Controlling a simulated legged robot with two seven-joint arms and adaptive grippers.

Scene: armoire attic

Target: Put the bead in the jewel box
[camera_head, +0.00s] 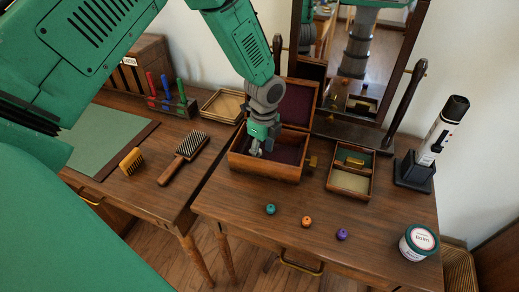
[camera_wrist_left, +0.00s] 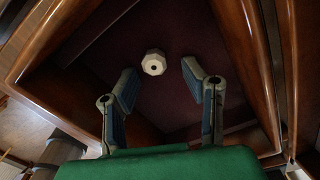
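The jewel box (camera_head: 265,169) is an open wooden box with a dark lining and its lid raised, on the table in front of the mirror. My left gripper (camera_head: 256,151) reaches down into it from above. In the left wrist view the gripper (camera_wrist_left: 161,72) is open, with its two fingers apart. A white faceted bead (camera_wrist_left: 154,62) with a dark hole shows on the dark lining, just past the fingertips and apart from both. I cannot make this bead out in the head view. Teal (camera_head: 270,209), orange (camera_head: 306,221) and purple (camera_head: 342,234) beads lie on the table in front. My right gripper is out of view.
A small divided tray (camera_head: 350,183) stands right of the box, with a white tub (camera_head: 418,242) and a dark stand (camera_head: 414,172) farther right. A mirror stands behind.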

